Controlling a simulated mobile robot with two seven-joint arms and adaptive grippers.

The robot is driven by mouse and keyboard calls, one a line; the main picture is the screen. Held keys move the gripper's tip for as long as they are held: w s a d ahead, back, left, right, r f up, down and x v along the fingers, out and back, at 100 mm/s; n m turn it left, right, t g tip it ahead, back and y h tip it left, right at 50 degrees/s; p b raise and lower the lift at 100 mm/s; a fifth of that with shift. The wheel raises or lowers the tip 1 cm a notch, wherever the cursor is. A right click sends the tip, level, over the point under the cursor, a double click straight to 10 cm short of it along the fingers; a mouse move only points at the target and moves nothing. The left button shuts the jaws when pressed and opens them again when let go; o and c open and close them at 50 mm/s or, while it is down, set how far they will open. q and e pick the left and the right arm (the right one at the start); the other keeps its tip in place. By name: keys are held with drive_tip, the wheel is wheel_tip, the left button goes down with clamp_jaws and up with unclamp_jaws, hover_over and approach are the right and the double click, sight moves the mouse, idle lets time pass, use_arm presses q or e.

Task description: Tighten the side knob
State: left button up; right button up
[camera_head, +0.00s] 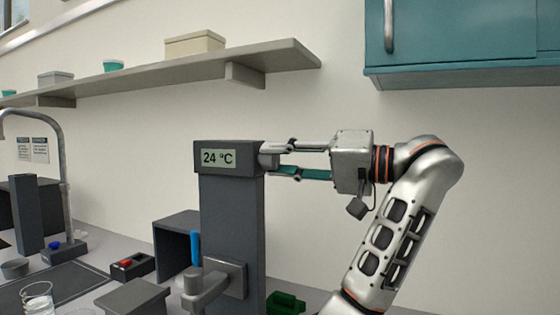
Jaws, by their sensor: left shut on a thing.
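The rig is a dark grey column (230,225) with a box-shaped head on top, whose display (219,158) reads 24 °C. The side knob (269,148), a short grey piece, sticks out from the right side of the head. My left gripper (273,159) reaches it level from the right, one finger above and one below. It is shut on the knob, and the fingertips partly hide it. My right gripper is not in view.
A grey lever (205,288) juts from the column's lower front. A glass beaker (37,298), a red-button box (131,265) and a tap (62,170) stand at left. A shelf (170,75) and a teal cabinet (460,45) hang above.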

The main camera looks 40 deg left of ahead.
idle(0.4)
use_arm(q)
drive_tip(key=o, duration=1.1)
drive_tip(key=v, duration=1.2)
